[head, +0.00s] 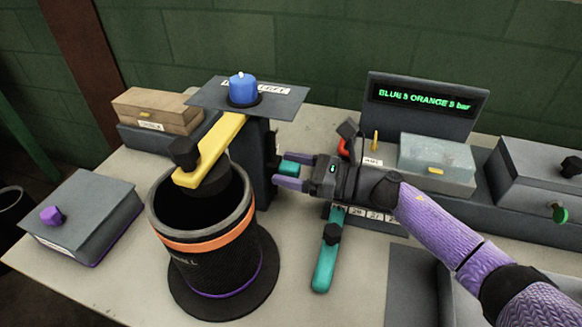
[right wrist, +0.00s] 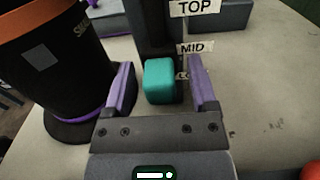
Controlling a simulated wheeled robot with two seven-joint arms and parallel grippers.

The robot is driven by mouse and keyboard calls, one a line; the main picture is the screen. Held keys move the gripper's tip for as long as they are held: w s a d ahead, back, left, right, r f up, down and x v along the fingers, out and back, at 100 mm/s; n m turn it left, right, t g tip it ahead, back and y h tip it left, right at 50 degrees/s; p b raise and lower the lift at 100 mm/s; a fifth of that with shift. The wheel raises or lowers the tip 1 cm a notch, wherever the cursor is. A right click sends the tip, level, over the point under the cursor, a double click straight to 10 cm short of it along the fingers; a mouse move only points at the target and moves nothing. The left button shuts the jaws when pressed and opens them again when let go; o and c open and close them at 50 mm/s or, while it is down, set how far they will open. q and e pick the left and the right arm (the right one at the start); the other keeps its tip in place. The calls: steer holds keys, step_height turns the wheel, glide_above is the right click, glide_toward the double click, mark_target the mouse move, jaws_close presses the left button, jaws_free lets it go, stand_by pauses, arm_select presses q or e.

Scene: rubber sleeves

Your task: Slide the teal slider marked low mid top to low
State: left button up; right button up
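The teal slider (right wrist: 160,82) is a rounded block on a dark upright post (head: 262,165). In the right wrist view it sits below the MID label (right wrist: 195,48) and the TOP label (right wrist: 193,8), beside a lower label that is mostly hidden. In the head view the teal slider (head: 289,167) shows between the fingers of my right gripper (head: 288,173). In the right wrist view my right gripper (right wrist: 162,88) is open around the slider, with a gap on each side. My left gripper is not in view.
A black drum (head: 213,250) with an orange band stands left of the post, under a yellow arm (head: 213,150). A teal-handled lever (head: 326,262) lies below my right gripper. A display (head: 422,98) reads BLUE 3 ORANGE 3 bar. A grey box (head: 85,215) sits at left.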

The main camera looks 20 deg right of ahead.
steer(key=v, duration=0.9)
steer(key=shift+s+d, duration=0.3)
steer(key=shift+d, duration=0.1)
